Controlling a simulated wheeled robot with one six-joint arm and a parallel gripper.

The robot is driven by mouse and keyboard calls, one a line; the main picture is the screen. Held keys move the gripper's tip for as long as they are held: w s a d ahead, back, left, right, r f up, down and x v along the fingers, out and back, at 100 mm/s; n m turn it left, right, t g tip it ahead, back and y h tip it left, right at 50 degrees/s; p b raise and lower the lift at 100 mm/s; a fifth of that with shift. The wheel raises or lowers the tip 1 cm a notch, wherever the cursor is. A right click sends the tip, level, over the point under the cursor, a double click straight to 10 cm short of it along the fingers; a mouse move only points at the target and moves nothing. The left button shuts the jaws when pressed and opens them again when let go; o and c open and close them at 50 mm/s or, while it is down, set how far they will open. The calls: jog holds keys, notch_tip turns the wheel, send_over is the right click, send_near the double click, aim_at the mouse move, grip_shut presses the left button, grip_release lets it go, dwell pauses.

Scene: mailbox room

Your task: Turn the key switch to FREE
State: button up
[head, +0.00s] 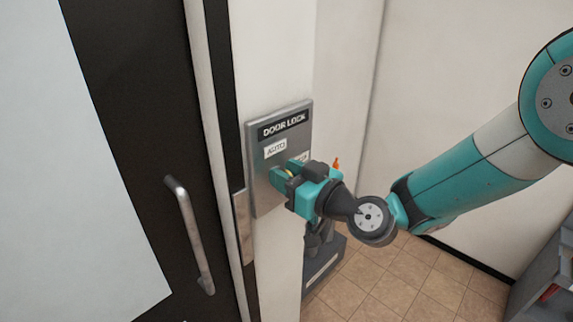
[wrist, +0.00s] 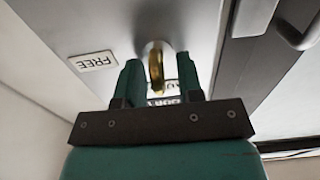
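The grey door lock plate (head: 264,198) is on the wall beside the door, with a black DOOR LOCK strip (head: 284,125) on top. Below it is an AUTO label (head: 276,149). In the wrist view the FREE label (wrist: 94,61) is clear, left of my gripper. The brass key (wrist: 156,66) stands out of the plate between my fingers. My gripper (wrist: 158,75) is open around the key, with a visible gap on each side. In the head view my gripper (head: 283,173) is at the plate and hides most of the key.
A dark door (head: 130,110) with a metal pull handle (head: 190,235) is left of the plate. A grey box-like object (head: 325,262) stands below my gripper. A grey shelf (head: 548,262) is at the lower right. Tiled floor (head: 405,285) lies between them.

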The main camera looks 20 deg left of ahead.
grip_shut()
jog(key=shift+f+m+b, duration=0.1)
jog(key=shift+m+b, duration=0.25)
jog(key=shift+m, duration=0.05)
jog(key=m, duration=0.5)
jog(key=m+b, duration=0.1)
jog(key=m, duration=0.5)
jog(key=w+m+b, duration=0.1)
jog(key=m, duration=0.5)
jog(key=shift+w+d+f, duration=0.1)
jog(key=shift+d+f, duration=0.1)
jog(key=shift+f, duration=0.15)
jog(key=shift+m, duration=0.3)
